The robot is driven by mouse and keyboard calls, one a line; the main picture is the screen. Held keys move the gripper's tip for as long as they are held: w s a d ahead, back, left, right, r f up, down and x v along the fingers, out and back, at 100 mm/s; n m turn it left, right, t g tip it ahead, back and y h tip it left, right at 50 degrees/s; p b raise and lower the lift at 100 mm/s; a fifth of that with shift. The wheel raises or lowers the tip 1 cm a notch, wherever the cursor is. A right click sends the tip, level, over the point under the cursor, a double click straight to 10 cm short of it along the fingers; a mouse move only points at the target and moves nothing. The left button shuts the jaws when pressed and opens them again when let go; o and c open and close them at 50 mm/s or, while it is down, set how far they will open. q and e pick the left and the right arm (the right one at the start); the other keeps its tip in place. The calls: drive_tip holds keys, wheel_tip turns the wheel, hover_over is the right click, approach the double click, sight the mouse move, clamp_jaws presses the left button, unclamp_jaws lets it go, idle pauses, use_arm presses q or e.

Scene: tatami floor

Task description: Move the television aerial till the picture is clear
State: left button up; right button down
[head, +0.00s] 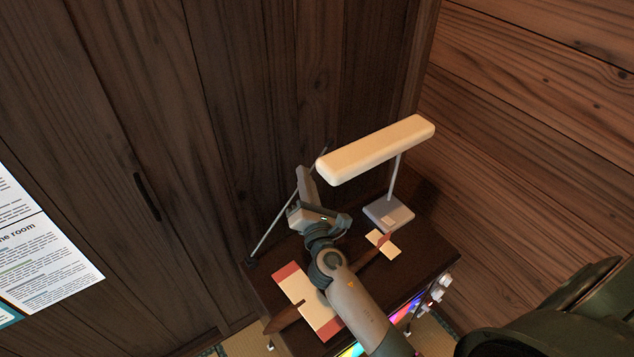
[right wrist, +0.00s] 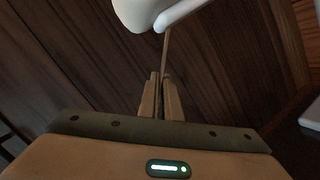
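The television (head: 430,258) is a dark wooden box seen from above, with a sliver of coloured bands on its screen (head: 402,310). Most of the picture is hidden by my right arm and the steep view. The aerial (head: 272,233) is a thin grey rod, tilted up to the right from a dark foot at the set's back left corner. My right gripper (head: 304,180) is at the rod's upper part. In the right wrist view, its fingers (right wrist: 164,98) are nearly together with the rod (right wrist: 165,52) rising from between them. My left gripper is out of view.
A lamp with a long cream shade (head: 376,150) and grey base (head: 388,213) stands beside the gripper, close to the rod's tip. Red-and-cream pieces (head: 290,279) lie on the set. Pale knobs (head: 437,293) are on its front. Wooden walls (head: 530,150) close off the back and right.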

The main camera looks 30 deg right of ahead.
drive_tip(key=shift+a+r, duration=0.2)
drive_tip(key=shift+a, duration=0.05)
drive_tip(key=c, duration=2)
unclamp_jaws()
drive_tip(key=shift+s+f, duration=0.1)
drive_tip(key=shift+s, duration=0.05)
